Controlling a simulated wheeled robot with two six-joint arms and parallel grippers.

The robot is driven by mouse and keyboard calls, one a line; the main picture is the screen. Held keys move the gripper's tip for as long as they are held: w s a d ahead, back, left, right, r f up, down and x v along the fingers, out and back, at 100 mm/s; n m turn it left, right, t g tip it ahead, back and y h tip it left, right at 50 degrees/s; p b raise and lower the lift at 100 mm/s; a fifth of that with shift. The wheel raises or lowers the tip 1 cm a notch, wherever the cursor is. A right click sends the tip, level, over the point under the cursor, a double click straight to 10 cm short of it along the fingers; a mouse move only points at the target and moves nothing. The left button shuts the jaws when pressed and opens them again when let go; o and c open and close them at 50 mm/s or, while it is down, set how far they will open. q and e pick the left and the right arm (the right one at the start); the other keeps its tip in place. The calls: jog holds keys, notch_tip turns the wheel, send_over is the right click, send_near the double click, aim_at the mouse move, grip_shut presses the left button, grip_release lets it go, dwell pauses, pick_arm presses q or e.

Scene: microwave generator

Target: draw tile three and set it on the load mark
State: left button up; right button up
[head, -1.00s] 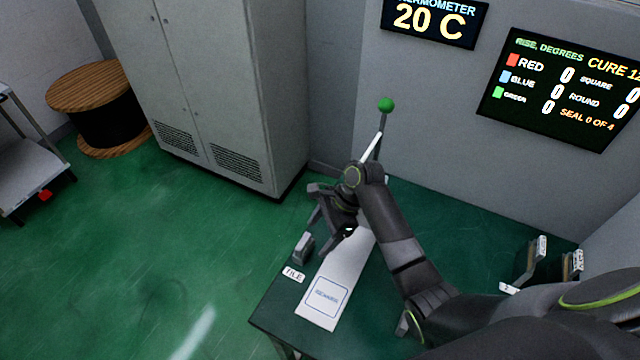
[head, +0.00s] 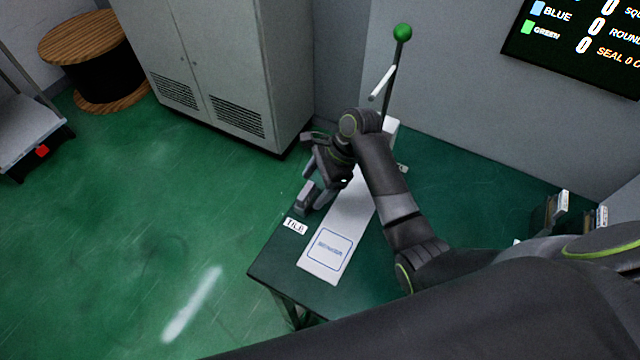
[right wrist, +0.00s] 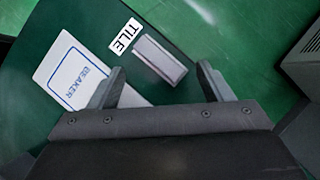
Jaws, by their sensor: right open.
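A small grey block (head: 306,196) stands on the green table behind a white label reading TILE (head: 295,226). No number shows on it. In the right wrist view the block (right wrist: 160,60) lies just ahead of and between the two fingertips. My right gripper (head: 318,184) is open and empty, close beside the block; the right wrist view also shows its spread fingers (right wrist: 161,72). I cannot tell whether they touch the block. A white strip with a blue-outlined BEAKER mark (head: 330,248) lies to the right of the block. I see no mark labelled load. My left gripper is out of view.
A lever with a green knob (head: 402,32) rises at the strip's far end. Dark holders with pale-topped pieces (head: 559,204) stand at the table's right. A grey cabinet (head: 215,75) and a wall are behind.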

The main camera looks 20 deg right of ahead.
aim_at(311, 188)
jog(key=shift+a+f, duration=0.25)
jog(key=shift+f, duration=0.15)
jog(key=shift+x, duration=1.9)
jog(key=c, duration=1)
jog(key=shift+o, duration=0.2)
jog(key=shift+w+r, duration=0.1)
jog(key=shift+r, duration=0.15)
